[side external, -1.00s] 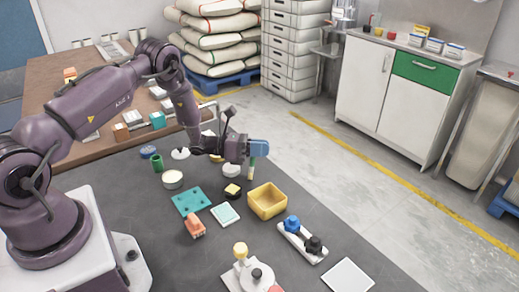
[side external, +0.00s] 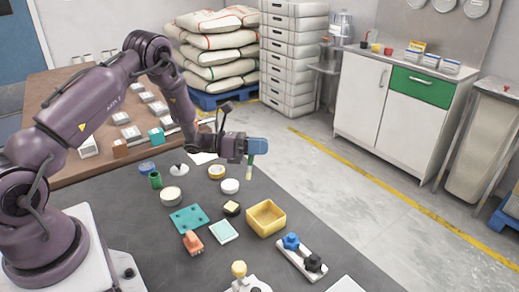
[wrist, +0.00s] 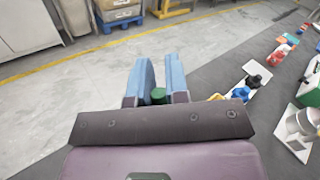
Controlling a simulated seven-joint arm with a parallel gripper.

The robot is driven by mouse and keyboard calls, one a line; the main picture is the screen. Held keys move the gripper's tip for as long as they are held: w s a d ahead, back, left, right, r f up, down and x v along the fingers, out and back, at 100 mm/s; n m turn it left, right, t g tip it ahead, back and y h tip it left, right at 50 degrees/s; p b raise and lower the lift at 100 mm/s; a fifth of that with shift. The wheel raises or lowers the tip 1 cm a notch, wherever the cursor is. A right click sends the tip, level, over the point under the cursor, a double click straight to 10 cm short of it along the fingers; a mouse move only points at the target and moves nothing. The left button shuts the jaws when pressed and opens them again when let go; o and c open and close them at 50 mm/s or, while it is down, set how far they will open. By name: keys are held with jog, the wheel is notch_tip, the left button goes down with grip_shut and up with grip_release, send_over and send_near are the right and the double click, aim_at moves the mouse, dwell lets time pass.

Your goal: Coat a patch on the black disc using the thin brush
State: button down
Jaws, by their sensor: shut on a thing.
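My gripper (side external: 257,146) has blue fingers and is shut on the thin brush (side external: 249,172). The brush hangs down with its pale end lowest, in the air beyond the yellow tray. In the wrist view a green round end of the brush (wrist: 158,96) shows between the blue fingers (wrist: 158,84). A small dark round piece with a yellow block on top (side external: 232,209) sits on the dark table left of the tray. It may be the black disc, but I cannot tell. My gripper is above and behind it, not touching it.
The yellow tray (side external: 252,221) is open and looks empty. Near it are a teal plate (side external: 189,219), a pale square tile (side external: 223,232), an orange piece (side external: 193,243), white round pieces (side external: 229,186) and a holder with blue and black knobs (side external: 300,258).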

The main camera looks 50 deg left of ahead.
notch_tip(320, 180, up, 3)
dwell(0.6)
dwell(0.3)
